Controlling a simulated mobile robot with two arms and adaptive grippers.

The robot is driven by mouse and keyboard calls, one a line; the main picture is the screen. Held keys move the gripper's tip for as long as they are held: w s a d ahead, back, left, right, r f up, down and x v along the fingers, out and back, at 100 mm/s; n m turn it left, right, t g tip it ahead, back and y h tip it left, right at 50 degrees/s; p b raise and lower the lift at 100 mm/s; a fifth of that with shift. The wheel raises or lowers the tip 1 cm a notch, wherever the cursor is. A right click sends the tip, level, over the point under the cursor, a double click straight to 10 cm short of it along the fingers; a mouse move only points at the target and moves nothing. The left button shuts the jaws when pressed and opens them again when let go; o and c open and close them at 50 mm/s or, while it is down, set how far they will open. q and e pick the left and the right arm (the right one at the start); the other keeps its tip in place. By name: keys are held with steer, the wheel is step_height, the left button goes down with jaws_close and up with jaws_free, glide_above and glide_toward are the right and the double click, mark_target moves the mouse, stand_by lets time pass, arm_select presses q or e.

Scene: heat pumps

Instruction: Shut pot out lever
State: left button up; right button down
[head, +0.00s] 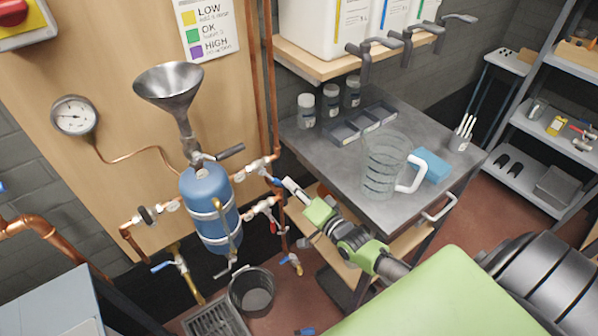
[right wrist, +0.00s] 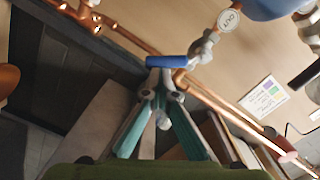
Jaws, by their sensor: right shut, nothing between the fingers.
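The blue pot (head: 208,205) hangs on the wooden board, with a steel funnel above it. The pot out valve (right wrist: 203,47) sits on its right-hand branch, beside a round white tag (right wrist: 228,20) that reads OUT. Its blue lever (right wrist: 165,61) sticks out at an angle to the branch pipe. It shows small in the head view (head: 274,181). My right gripper (head: 290,184) is shut and empty, its tips close to the lever's free end. In the right wrist view the fingertips (right wrist: 162,94) lie just below the lever; contact cannot be told. My left gripper is out of view.
A red-handled valve (head: 264,207) sits below the out valve, and a vertical copper pipe (head: 272,90) runs beside it. The grey bench (head: 330,160) right of my gripper bears a glass jug (head: 382,165) and a blue block. A black bucket (head: 252,292) stands on the floor.

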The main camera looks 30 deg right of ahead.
arm_select(q)
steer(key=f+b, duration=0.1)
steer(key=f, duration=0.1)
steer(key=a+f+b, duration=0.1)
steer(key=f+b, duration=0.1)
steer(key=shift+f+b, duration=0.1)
steer(key=shift+b, duration=0.2)
arm_select(e)
steer(key=a+m, duration=0.1)
steer(key=m, duration=0.1)
steer(key=a+f+m, duration=0.1)
steer(key=m, duration=0.1)
steer(key=a+f+m, duration=0.1)
steer(key=m, duration=0.1)
steer(key=shift+a, duration=0.3)
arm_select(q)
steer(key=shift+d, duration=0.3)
